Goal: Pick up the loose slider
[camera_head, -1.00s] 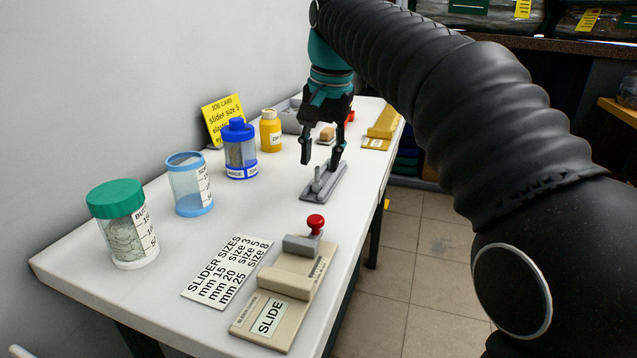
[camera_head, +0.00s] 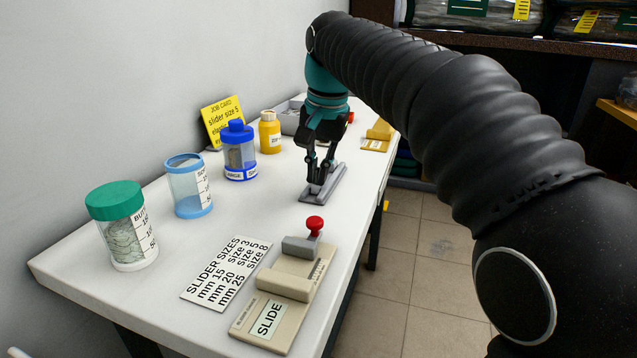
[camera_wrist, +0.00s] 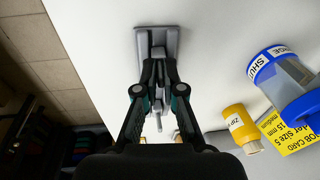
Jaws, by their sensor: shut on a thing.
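A grey metal slider piece (camera_head: 315,188) stands on a long grey base plate (camera_head: 336,186) on the white table in the head view. My gripper (camera_head: 320,181) points down over the plate, its fingers shut on the upright slider piece. In the wrist view the grey plate (camera_wrist: 145,45) lies beyond the fingertips, and the slider piece (camera_wrist: 158,51) shows between the tips of my gripper (camera_wrist: 159,62). The fingers hide part of the piece. I cannot tell whether it is lifted off the plate.
A beige SLIDE fixture (camera_head: 285,290) with a red knob and a SLIDER SIZES sheet (camera_head: 226,270) lie in front. Several jars stand along the wall, including a blue-lidded jar (camera_head: 238,155) and a yellow bottle (camera_head: 270,135). A yellow job card (camera_head: 222,118) stands behind.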

